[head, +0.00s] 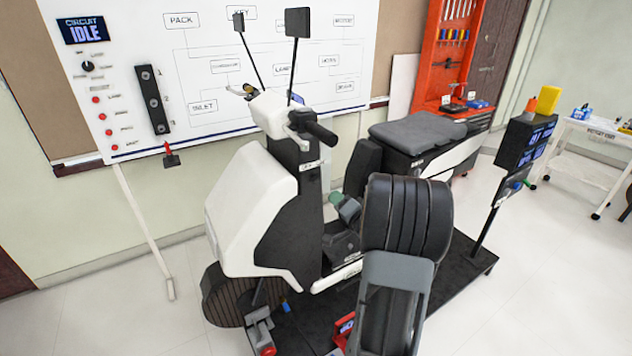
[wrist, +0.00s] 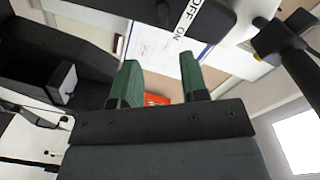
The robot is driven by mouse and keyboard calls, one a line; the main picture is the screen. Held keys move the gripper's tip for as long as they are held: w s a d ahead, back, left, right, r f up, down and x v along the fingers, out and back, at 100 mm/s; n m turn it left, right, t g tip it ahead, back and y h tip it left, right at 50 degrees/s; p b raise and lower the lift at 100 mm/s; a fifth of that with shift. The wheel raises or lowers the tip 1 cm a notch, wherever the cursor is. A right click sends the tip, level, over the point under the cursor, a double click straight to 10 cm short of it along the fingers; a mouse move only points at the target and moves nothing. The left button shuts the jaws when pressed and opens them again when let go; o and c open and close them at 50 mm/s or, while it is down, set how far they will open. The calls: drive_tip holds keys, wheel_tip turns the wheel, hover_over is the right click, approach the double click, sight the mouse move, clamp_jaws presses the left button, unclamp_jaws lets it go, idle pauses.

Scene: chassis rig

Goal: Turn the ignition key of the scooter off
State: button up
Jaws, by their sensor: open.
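The white and black scooter (head: 255,205) stands upright on a dark platform in the head view. A small white label (head: 309,166) sits on its dark steering column, below the handlebar. In the wrist view the OFF ON label (wrist: 190,18) shows on a dark surface at the top. A small dark shape beside the label may be the ignition key, but I cannot tell, nor which way it is turned. My gripper (wrist: 160,82) has green fingers spread apart with nothing between them. In the head view my gripper (head: 336,200) is just right of the column, below the label.
A wall board (head: 270,60) with a display (head: 83,30) reading CIRCUIT IDLE stands behind. The handlebar (head: 320,132) and mirrors (head: 297,22) rise above the column. The seat (head: 418,132) is to the right. A stand with screens (head: 525,145) is farther right. Floor is clear at front left.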

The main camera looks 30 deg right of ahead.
sight(316, 181)
drive_tip(key=shift+y, duration=0.3)
drive_tip(key=w, duration=0.4)
drive_tip(key=w+p, duration=0.1)
drive_tip(key=w, duration=0.4)
drive_tip(key=w+d+p, duration=0.1)
drive_tip(key=w, duration=0.3)
drive_tip(key=shift+w, duration=0.2)
drive_tip(key=shift+c, duration=0.3)
drive_tip(key=shift+f, duration=0.1)
drive_tip(key=c, duration=0.6)
